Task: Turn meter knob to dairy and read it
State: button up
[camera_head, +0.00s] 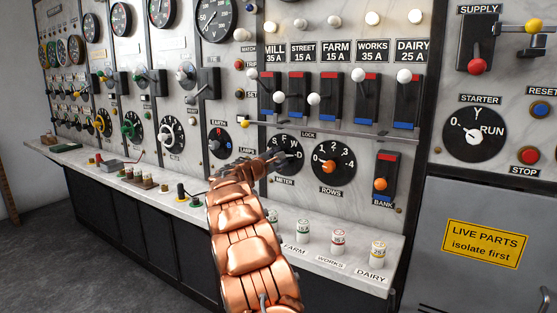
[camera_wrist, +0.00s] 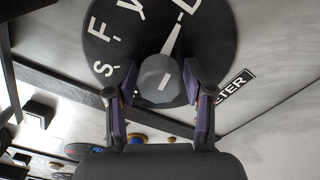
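The meter knob (camera_wrist: 160,78) is a grey faceted knob with a white pointer line, at the middle of a black dial (camera_wrist: 115,50) lettered S, F, W and D. In the wrist view the pointer runs up and right, to the D or close beside it. The pointer cannot be made out there.
The ROWS dial (camera_head: 333,166) is close on the right, with the orange-knobbed BANK switch (camera_head: 380,184) beyond. Labelled levers, including DAIRY (camera_head: 407,100), stand above. Round gauges (camera_head: 215,18) are at upper left.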

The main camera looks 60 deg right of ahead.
jog(key=shift+o, duration=0.5)
jog(key=a, duration=1.2)
jog(key=shift+s, duration=0.3)
dwell(0.3)
